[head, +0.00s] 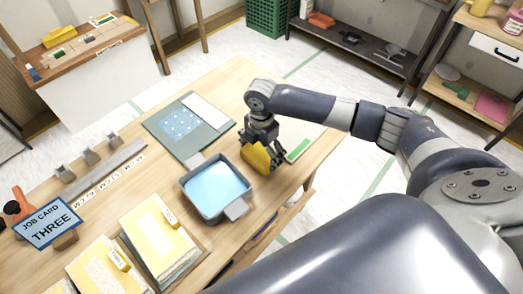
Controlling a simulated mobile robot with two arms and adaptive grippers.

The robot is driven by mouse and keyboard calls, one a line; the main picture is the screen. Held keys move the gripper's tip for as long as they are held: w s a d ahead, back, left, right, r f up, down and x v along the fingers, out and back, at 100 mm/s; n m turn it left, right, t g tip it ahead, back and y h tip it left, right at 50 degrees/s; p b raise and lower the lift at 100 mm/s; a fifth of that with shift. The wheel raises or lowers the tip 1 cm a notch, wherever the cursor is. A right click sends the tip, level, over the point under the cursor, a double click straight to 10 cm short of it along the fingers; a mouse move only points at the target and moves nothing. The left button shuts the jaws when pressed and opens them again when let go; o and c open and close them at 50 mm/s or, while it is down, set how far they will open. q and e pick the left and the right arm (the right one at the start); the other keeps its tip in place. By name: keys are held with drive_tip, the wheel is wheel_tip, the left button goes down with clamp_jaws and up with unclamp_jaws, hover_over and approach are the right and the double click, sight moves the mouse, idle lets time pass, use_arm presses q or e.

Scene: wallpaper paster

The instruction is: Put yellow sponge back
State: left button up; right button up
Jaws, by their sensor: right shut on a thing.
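The yellow sponge (256,158) is at the right side of the wooden table, just right of the blue water tray. My right gripper (262,148) points down over it and is shut on it. The gripper covers part of the sponge's upper side. I cannot tell whether the sponge touches the table top. My left gripper is not in the head view.
The water tray (245,186) stands close left of the sponge. A green strip (298,150) lies to its right, near the table edge. A grey-green mat (213,142) lies behind the tray. Yellow folders (158,232) and a job card sign (50,225) stand left.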

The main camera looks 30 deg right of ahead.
sight(263, 151)
drive_tip(key=o, duration=0.8)
drive_tip(key=shift+f+b, duration=0.3)
drive_tip(key=shift+b, duration=0.25)
drive_tip(key=shift+r+b, duration=0.15)
drive_tip(key=shift+b, duration=0.2)
drive_tip(key=r, duration=1)
drive_tip(key=shift+s+d+r, duration=0.1)
drive_tip(key=shift+d+r, duration=0.15)
drive_tip(key=shift+r, duration=0.15)
